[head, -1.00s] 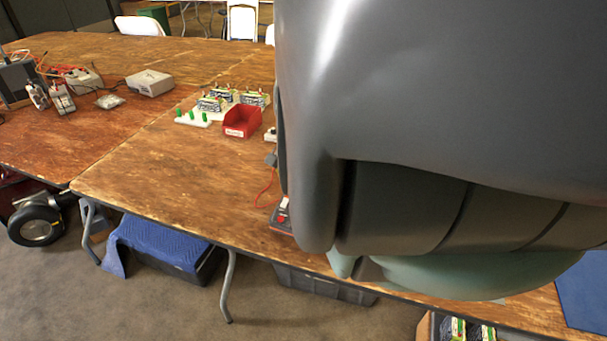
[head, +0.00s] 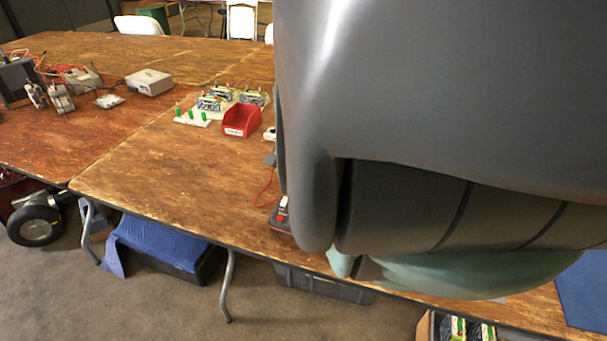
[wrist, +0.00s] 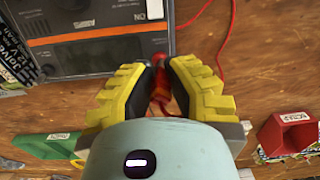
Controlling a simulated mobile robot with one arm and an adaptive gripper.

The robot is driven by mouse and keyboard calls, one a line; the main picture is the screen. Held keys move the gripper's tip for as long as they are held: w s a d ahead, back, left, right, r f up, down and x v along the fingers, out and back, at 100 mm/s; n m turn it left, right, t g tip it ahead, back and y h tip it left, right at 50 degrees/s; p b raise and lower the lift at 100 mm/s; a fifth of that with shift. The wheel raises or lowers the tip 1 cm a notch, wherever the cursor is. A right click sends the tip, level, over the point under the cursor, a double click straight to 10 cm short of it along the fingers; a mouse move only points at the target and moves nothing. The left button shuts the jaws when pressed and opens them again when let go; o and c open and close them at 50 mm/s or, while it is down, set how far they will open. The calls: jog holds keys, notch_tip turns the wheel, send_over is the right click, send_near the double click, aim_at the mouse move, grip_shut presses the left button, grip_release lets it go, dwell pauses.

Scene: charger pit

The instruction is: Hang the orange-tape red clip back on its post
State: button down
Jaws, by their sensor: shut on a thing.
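In the wrist view, my gripper (wrist: 161,70) is shut on a red clip (wrist: 160,96). Orange tape on the clip cannot be made out clearly. A dark charger (wrist: 120,55) with an orange stripe lies just beyond and left of the fingers. I cannot pick out the clip's post. In the head view my arm hides the gripper and clip; only the charger's edge (head: 281,220) shows.
In the head view, a red bin (head: 240,121), a white strip with green pegs (head: 192,118) and several batteries (head: 221,94) stand farther back. The wrist view shows a red labelled object (wrist: 286,132) at right and a green one (wrist: 48,146) at lower left. The table's left middle is clear.

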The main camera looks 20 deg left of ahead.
dwell(0.3)
jog(key=c, duration=1)
grip_release()
jog(key=o, duration=0.3)
jog(key=shift+o, duration=0.2)
jog(key=shift+r+p, duration=2.2)
jog(key=shift+r, duration=1.55)
